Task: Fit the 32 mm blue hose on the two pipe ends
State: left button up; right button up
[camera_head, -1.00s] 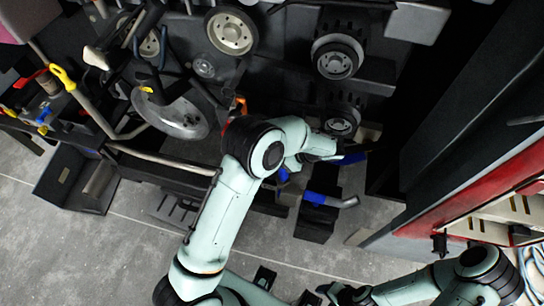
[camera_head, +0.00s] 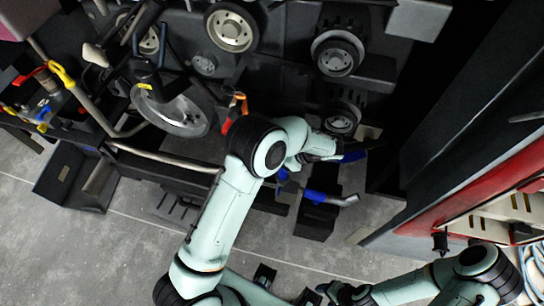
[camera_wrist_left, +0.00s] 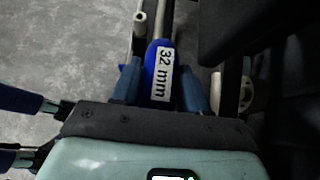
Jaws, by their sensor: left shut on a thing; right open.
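The blue hose (camera_wrist_left: 151,72), with a white "32 mm" label, lies between the fingers of my left gripper (camera_wrist_left: 160,88) in the left wrist view. The gripper is shut on it. A pale pipe (camera_wrist_left: 162,22) lines up with the hose's far end; how deep it sits is unclear. In the head view a blue hose piece (camera_head: 315,197) shows below my left forearm, with a bent metal pipe end (camera_head: 345,201) at its right. My left arm hides the area left of it, and its fingers are unclear there. My right gripper (camera_head: 319,292) is open and empty at the bottom.
Another blue piece (camera_head: 352,156) shows beside my left wrist. A pale pipe (camera_head: 165,160) runs at left. Wheels (camera_head: 337,55) and a curved metal guard (camera_head: 172,112) stand behind. A red-edged panel (camera_head: 470,195) stands at right. Grey floor (camera_head: 110,250) is clear at lower left.

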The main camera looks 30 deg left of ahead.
pick_arm(q)
jog(key=shift+f, duration=0.1)
jog(key=shift+f, duration=0.55)
pick_arm(e)
jog(key=shift+s+f, duration=0.15)
jog(key=shift+f, duration=0.05)
pick_arm(q)
jog(key=shift+f+b, duration=0.35)
jog(key=shift+f, duration=0.25)
pick_arm(e)
jog(key=shift+s+f, duration=0.1)
jog(key=shift+f, duration=0.15)
pick_arm(q)
jog(key=o, duration=1.6)
jog(key=shift+p+v, duration=1.5)
jog(key=shift+v, duration=1.05)
jog(key=p+v, duration=0.1)
jog(key=v, duration=0.2)
pick_arm(e)
jog(key=w+r, duration=0.4)
jog(key=r, duration=0.1)
jog(key=shift+r, duration=0.4)
